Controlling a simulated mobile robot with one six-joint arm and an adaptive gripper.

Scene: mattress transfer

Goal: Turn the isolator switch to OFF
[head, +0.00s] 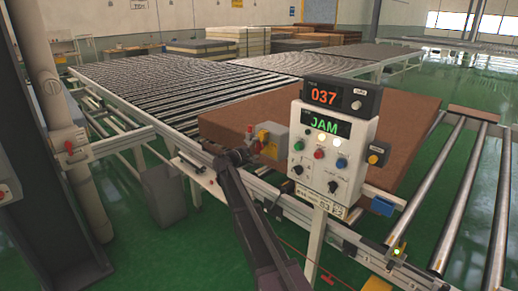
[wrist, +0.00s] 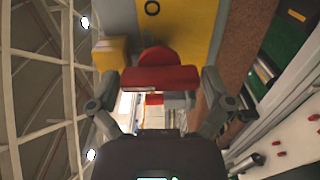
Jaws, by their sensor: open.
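My gripper (head: 253,150) is at the switch in the head view. In the wrist view my gripper (wrist: 159,84) is open, with one finger at each side of the handle. I cannot tell whether either finger touches it.
A control panel (head: 341,133) with knobs and lit buttons stands right of my arm; its displays read 037 and JAM. A brown mattress (head: 405,128) lies behind it on the roller conveyor (head: 180,82). Green floor (head: 150,238) is clear at the front left.

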